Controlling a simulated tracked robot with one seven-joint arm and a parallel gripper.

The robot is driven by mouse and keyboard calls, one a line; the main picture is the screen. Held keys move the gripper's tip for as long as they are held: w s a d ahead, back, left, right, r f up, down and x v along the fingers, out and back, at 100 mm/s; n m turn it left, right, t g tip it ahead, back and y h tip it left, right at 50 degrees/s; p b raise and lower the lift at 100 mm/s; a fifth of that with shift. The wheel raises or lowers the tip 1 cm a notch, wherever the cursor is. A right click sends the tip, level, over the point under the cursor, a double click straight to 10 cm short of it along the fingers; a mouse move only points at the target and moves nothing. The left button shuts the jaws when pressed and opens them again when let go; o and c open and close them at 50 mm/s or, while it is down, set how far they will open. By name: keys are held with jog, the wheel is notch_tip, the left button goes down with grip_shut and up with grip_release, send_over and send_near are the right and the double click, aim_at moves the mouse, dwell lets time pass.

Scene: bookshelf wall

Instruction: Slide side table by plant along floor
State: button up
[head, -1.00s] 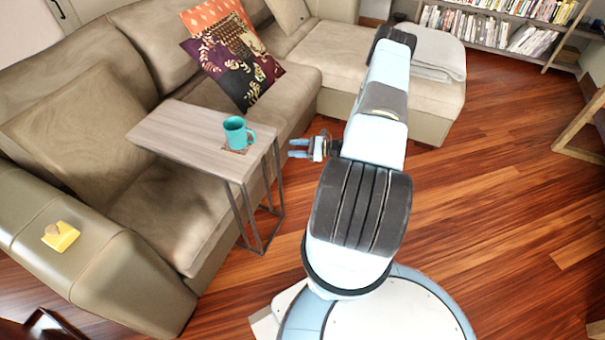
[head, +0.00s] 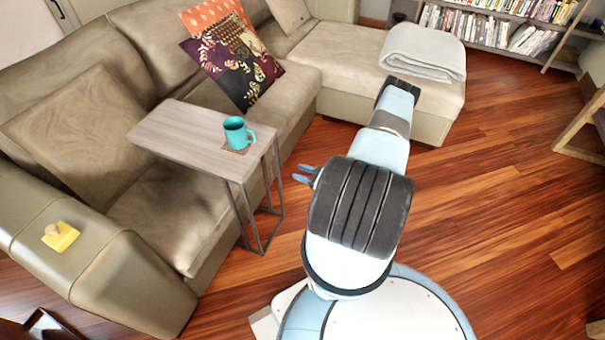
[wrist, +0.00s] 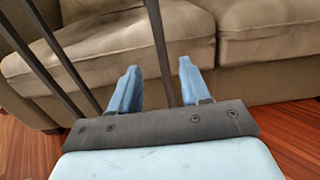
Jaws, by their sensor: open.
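The side table (head: 185,135) has a grey wood top and a thin dark metal frame. It stands against the front of the sofa, its top over the seat, with a teal mug (head: 236,133) on a coaster near its right end. My gripper (head: 297,175) is open, a little to the right of the table's legs in the head view. In the wrist view the open fingers (wrist: 158,82) point toward the sofa, and a dark table leg (wrist: 160,45) runs down to between them in the picture. I cannot tell whether they touch it. No plant is in view.
The beige sofa (head: 90,130) fills the left and back, with a patterned cushion (head: 235,65) and a folded grey blanket (head: 424,50). A yellow object (head: 62,237) sits on its armrest. Wood floor (head: 490,220) is clear at right; a bookshelf (head: 500,25) stands at the back.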

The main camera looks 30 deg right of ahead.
jog(key=x, duration=1.3)
jog(key=shift+w+a, duration=0.2)
jog(key=shift+w, duration=0.05)
grip_shut()
dwell(1.1)
